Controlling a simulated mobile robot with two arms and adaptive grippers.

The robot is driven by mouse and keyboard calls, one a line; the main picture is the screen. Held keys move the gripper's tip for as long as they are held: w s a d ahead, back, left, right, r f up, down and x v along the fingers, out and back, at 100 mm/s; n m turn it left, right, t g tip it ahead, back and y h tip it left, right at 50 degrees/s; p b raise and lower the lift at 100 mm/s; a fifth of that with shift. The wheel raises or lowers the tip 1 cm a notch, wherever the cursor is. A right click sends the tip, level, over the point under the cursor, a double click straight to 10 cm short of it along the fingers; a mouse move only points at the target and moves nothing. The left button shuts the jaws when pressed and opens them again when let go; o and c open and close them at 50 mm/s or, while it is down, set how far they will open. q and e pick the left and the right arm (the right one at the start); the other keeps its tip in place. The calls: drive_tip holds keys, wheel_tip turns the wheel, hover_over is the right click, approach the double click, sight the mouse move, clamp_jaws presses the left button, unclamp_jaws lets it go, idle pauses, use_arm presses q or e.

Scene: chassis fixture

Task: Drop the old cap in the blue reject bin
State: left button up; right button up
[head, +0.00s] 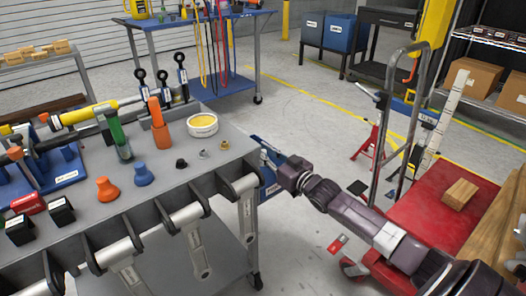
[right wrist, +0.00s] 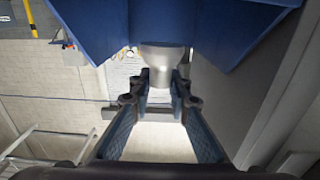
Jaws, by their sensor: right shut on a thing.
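My right gripper (head: 270,153) reaches in from the right to the cart's right side. In the right wrist view its fingers (right wrist: 163,92) are shut on a pale grey, rounded piece, the old cap (right wrist: 163,55). A blue bin (head: 268,180) with a white label sits at the cart's right side, partly hidden by my right gripper and arm. Its blue walls (right wrist: 95,25) fill the top of the right wrist view, close around the cap. I cannot tell how far the cap is inside the bin. My left gripper is not in view.
The grey cart top (head: 150,205) carries an orange piece (head: 107,190), a blue piece (head: 144,174), small fittings and a round yellow-filled tub (head: 202,124). A red platform trolley (head: 440,215) stands at the right. More blue bins (head: 340,33) stand at the back. Open floor lies between.

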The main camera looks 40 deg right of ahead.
drive_tip(key=o, duration=0.9)
wheel_tip(320, 180, up, 10)
idle(1.1)
